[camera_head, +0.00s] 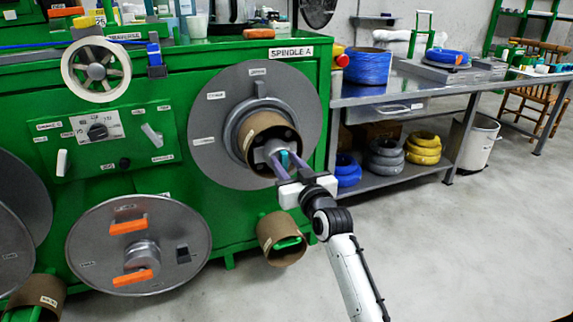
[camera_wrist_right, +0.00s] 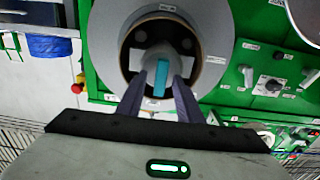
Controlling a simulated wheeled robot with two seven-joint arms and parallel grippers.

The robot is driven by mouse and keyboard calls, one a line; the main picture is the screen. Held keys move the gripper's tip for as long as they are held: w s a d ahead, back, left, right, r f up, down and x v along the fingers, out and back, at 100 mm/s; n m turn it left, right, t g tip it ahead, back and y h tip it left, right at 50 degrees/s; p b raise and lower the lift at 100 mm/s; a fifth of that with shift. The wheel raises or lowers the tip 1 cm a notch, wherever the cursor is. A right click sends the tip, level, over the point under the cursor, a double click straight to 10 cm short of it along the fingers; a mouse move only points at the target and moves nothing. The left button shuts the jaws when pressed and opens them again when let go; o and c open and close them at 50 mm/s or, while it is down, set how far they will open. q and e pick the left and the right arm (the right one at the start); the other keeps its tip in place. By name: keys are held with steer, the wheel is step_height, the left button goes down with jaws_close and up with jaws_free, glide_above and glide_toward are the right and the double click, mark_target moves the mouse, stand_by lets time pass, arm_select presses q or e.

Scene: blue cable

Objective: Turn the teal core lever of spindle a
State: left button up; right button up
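Spindle A carries a large grey disc (camera_head: 213,121) on the green machine, under the SPINDLE A label (camera_head: 291,52). A brown cardboard core (camera_head: 260,131) sits at its middle. The teal core lever (camera_head: 284,159) sticks out from the grey hub inside the core; it also shows in the right wrist view (camera_wrist_right: 161,80). My right gripper (camera_head: 284,158) reaches into the core opening, its two purple-grey fingers on either side of the lever. In the wrist view the gripper (camera_wrist_right: 160,78) is open, with gaps seen beside the lever. My left gripper is not in view.
A lower disc (camera_head: 190,225) with orange handles (camera_head: 127,226) is at the lower left. A brown core with a green part (camera_head: 270,240) sticks out below spindle A. A metal bench (camera_head: 400,95) with cable coils stands at the right.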

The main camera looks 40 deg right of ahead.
jaws_close()
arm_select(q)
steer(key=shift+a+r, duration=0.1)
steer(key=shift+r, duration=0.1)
arm_select(e)
steer(key=shift+r+m+p, duration=0.1)
steer(key=shift+m+p, duration=0.4)
steer(key=shift+p, duration=0.3)
steer(key=m+p, duration=0.2)
steer(key=shift+d+p, duration=0.15)
steer(key=shift+p, duration=0.15)
arm_select(q)
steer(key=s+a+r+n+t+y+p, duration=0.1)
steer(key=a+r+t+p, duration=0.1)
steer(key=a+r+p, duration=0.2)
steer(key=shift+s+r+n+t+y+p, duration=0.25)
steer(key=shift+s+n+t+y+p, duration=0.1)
steer(key=shift+p, duration=0.25)
arm_select(e)
steer(key=m, duration=0.5)
steer(key=f+m, duration=0.1)
steer(key=m, duration=0.8)
steer(key=shift+s+d+f+m, duration=0.1)
steer(key=shift+d+f+m, duration=0.05)
steer(key=shift+d+m, duration=0.25)
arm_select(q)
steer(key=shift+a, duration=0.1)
